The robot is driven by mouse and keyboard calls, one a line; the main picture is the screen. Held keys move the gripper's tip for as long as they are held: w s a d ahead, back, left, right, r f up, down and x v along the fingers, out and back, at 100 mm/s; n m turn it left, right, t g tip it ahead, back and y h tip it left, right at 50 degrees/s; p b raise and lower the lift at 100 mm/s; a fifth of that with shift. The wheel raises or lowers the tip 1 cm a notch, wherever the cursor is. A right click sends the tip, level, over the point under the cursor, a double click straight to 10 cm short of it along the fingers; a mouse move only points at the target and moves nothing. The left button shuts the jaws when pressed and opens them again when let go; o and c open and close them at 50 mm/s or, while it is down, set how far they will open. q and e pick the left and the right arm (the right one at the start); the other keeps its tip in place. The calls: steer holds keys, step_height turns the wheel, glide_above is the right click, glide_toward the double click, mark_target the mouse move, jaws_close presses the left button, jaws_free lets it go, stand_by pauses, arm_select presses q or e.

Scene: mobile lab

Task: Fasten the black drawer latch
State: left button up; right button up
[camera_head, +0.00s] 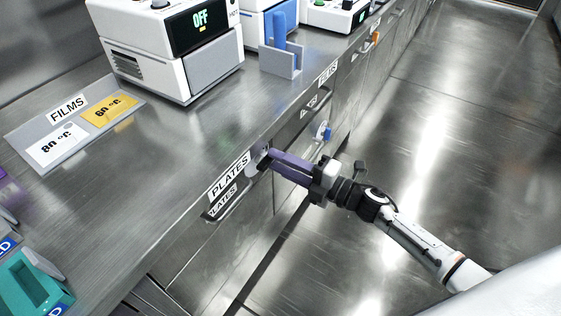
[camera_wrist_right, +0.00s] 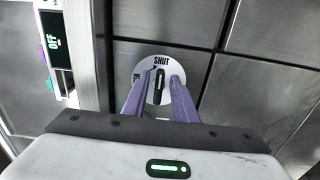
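The black drawer latch (camera_wrist_right: 159,87) is a narrow black handle on a round white disc, with "SHUT" printed at the top in the wrist view. The handle stands nearly upright there, its upper end near that word. A second word at the disc's left is partly hidden. In the head view the disc (camera_head: 257,158) shows partly, on the drawer front by the PLATES label. My right gripper (camera_head: 269,157) points at it. Its purple fingers (camera_wrist_right: 160,88) stand on either side of the handle, with a gap visible, so it is open. My left gripper is out of view.
A drawer handle (camera_head: 226,203) lies below the PLATES label. Another latch with a blue handle (camera_head: 326,134) is farther along the drawer fronts. White devices (camera_head: 175,50) and a FILMS plate (camera_head: 70,130) stand on the metal counter. The floor at right is clear.

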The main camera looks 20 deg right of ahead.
arm_select(q)
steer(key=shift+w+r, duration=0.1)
steer(key=shift+p, duration=0.35)
arm_select(e)
steer(key=v, duration=1)
steer(key=shift+s+d, duration=0.1)
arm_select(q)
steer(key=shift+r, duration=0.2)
